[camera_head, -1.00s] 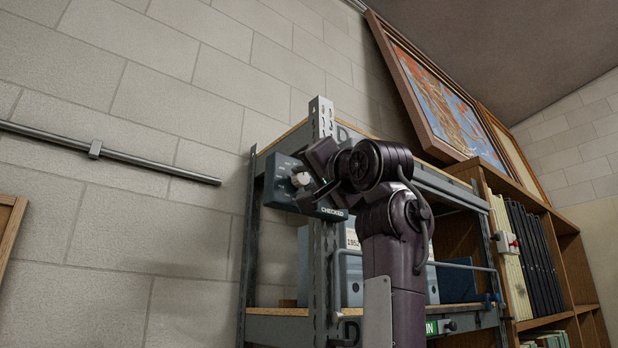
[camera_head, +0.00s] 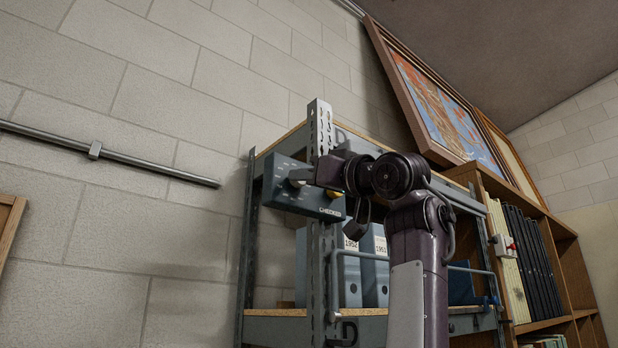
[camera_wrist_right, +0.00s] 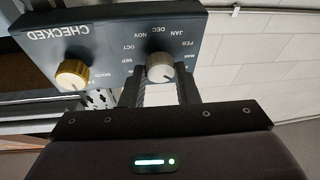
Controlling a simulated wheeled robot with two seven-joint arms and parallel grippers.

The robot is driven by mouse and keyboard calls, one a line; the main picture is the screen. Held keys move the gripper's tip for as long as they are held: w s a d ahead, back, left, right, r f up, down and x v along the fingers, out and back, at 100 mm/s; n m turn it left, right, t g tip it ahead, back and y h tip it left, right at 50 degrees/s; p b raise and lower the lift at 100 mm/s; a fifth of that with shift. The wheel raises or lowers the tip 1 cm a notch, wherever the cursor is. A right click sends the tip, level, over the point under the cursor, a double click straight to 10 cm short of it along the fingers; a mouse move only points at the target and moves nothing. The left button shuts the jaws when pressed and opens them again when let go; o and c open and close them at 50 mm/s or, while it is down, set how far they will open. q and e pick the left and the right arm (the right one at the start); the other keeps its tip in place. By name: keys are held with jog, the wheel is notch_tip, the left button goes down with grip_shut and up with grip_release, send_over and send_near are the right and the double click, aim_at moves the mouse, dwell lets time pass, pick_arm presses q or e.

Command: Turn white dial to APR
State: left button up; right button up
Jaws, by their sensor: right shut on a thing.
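The white dial (camera_wrist_right: 160,67) sits on a dark blue-grey panel (camera_wrist_right: 105,35) marked CHECKED, with month labels around the dial. In the wrist view the lettering is upside down; JAN, FEB, DEC, NOV, OCT and SEP are readable, APR is not. My right gripper (camera_wrist_right: 158,90) is shut on the white dial, one finger on each side. A small dark mark shows on the dial's near edge. In the head view my right gripper (camera_head: 305,176) reaches the panel (camera_head: 285,197) from the right and partly covers the dial. My left gripper is not in view.
A brass-coloured dial (camera_wrist_right: 72,74) sits beside the white one on the same panel. The panel is by a perforated metal shelf post (camera_head: 320,265). Grey binders (camera_head: 374,275) stand on the shelf below.

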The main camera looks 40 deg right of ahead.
jog(key=shift+r+n+y, duration=0.1)
jog(key=shift+n+y, duration=0.3)
jog(key=shift+n, duration=0.6)
jog(key=o, duration=1)
jog(key=shift+w, duration=0.15)
jog(key=b+v, duration=0.5)
jog(key=v, duration=0.3)
jog(key=shift+w, duration=0.1)
